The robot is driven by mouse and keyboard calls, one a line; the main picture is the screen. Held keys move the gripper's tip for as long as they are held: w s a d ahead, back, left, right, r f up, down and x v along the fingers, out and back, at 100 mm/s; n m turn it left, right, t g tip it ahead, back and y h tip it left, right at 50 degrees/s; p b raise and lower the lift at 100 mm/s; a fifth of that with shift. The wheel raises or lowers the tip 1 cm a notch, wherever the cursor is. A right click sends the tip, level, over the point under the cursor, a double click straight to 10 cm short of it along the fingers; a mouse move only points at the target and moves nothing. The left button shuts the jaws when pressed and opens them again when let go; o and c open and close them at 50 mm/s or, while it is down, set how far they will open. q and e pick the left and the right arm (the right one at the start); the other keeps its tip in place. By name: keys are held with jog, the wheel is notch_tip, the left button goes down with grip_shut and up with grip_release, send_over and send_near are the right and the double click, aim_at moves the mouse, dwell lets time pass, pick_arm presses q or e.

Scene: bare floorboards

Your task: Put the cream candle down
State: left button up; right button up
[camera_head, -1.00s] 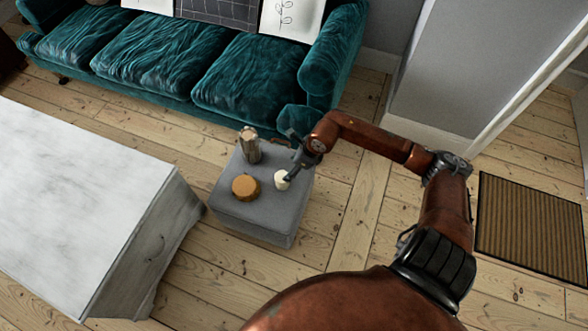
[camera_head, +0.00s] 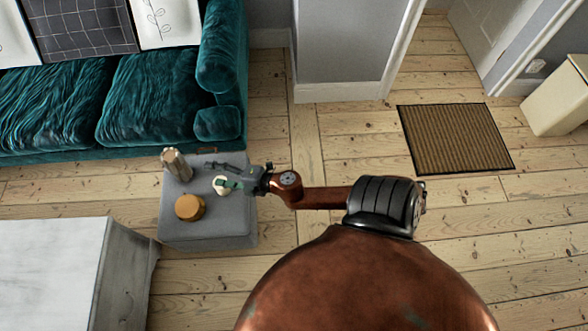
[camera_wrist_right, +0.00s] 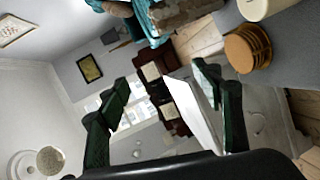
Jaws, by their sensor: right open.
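The cream candle (camera_head: 219,190) stands upright on the grey ottoman (camera_head: 222,228), near its middle. Its side also shows at the top right edge of the right wrist view (camera_wrist_right: 262,7). My right gripper (camera_head: 212,174) is open, its fingers pointing left over the ottoman. One finger crosses in front of the candle in the head view. In the right wrist view my open fingers (camera_wrist_right: 165,84) have nothing between them, and the candle lies outside them. My left gripper is not in view.
A round orange-brown item (camera_head: 190,207) sits on the ottoman left of the candle, and a brownish faceted vase (camera_head: 176,163) stands behind it. A teal sofa (camera_head: 160,95) is behind, a marble-topped cabinet (camera_head: 50,265) at front left. Floor right of the ottoman is clear.

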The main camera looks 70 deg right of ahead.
jog(key=s+d+f+m+g+h, duration=0.2)
jog(key=s+d+f+m+g, duration=0.15)
jog(key=s+f+m, duration=0.4)
jog(key=s+d+f+m+g+h, duration=0.3)
jog(key=s+f+m+g, duration=0.1)
jog(key=s+f, duration=0.6)
jog(key=s+a+f+m+g+y, duration=0.1)
jog(key=s+a+f+g, duration=0.1)
jog(key=s, duration=0.5)
jog(key=s+a+f+m+g+y, duration=0.2)
jog(key=s+a+f+g, duration=0.1)
jog(key=s+a, duration=0.3)
jog(key=s+a+f+m+g+y, duration=0.1)
jog(key=s+a+f+m+g, duration=0.1)
jog(key=s, duration=0.7)
notch_tip(320, 180, down, 2)
jog(key=shift+s+a+g, duration=0.3)
jog(key=shift+a+g, duration=0.35)
jog(key=shift+a, duration=0.5)
